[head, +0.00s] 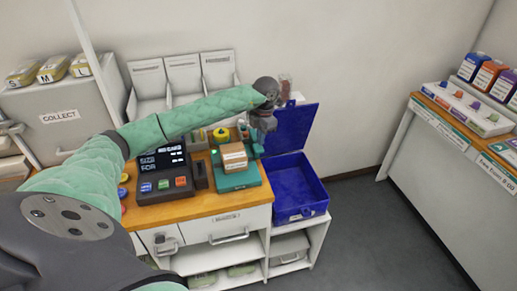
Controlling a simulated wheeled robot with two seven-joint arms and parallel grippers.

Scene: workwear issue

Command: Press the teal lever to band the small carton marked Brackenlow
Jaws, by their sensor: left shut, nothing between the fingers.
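A small brown carton (235,155) sits on the teal banding machine (240,180) on the wooden counter top; the print on the carton is too small to read. My left arm reaches across from the left, above the counter. Its gripper (260,136) points down, shut and empty, just right of the carton, at the back right of the machine. A teal piece that looks like the lever (255,149) is right under the gripper; I cannot tell whether they touch. My right gripper is not in view.
A dark keypad unit (165,176) with a lit screen stands left of the machine. An open blue bin (297,190) with its lid raised is close on the right. A second counter (455,135) is far right, with clear floor between.

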